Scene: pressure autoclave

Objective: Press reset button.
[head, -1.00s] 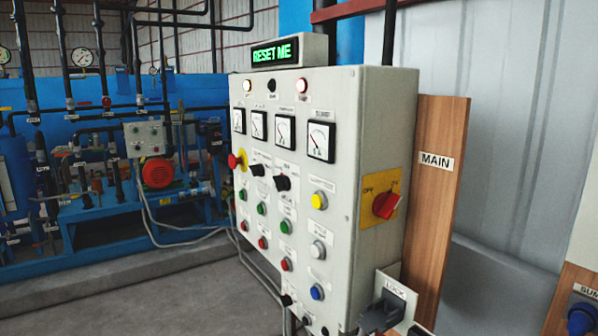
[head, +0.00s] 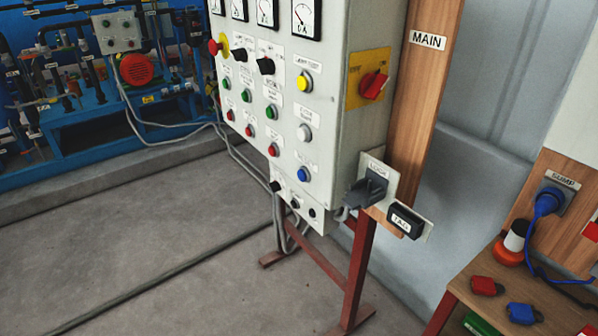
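A grey control panel (head: 330,110) stands on a red frame, its front covered with buttons. In its right column are a yellow button (head: 304,82), a white button (head: 304,132) and a blue button (head: 303,174). Several green and red buttons fill the columns to the left. Small labels sit above the buttons, but they are too small to read, so I cannot tell which one is the reset button. Neither of my grippers is in view.
A red rotary switch (head: 372,85) on a yellow plate is on the panel's side. A grey lock fitting (head: 368,190) and a TAG box (head: 404,221) stick out below it. A wooden table (head: 466,283) holds padlock-like items at right. Open concrete floor (head: 150,260) lies left.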

